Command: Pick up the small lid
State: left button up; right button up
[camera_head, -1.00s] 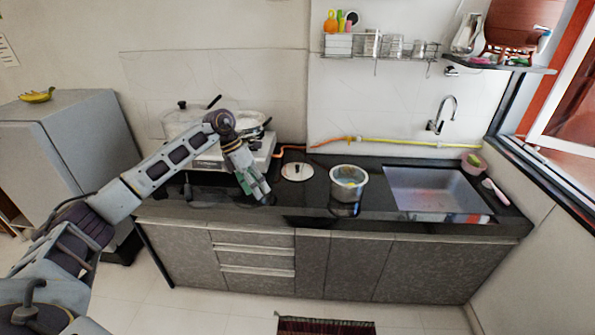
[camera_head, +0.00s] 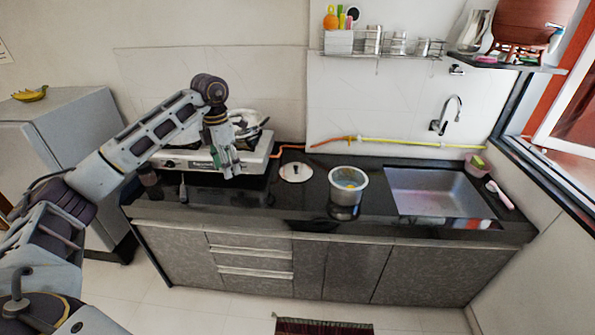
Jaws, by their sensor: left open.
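The small lid (camera_head: 296,172) is a pale round disc with a dark knob on top. It lies flat on the black counter (camera_head: 270,198), right of the stove. My left gripper (camera_head: 231,172) hangs pointing down in front of the stove, to the left of the lid and apart from it. Its fingers are open, with nothing seen between them. My right gripper is out of view.
A steel pot (camera_head: 347,186) stands right of the lid, with the sink (camera_head: 438,192) beyond it. The white stove (camera_head: 255,158) carries a pan (camera_head: 247,125) behind my left gripper. An orange hose (camera_head: 290,148) runs behind the lid. The counter in front of the lid is clear.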

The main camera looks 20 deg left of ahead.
aim_at(291, 172)
jog(key=i, duration=1.8)
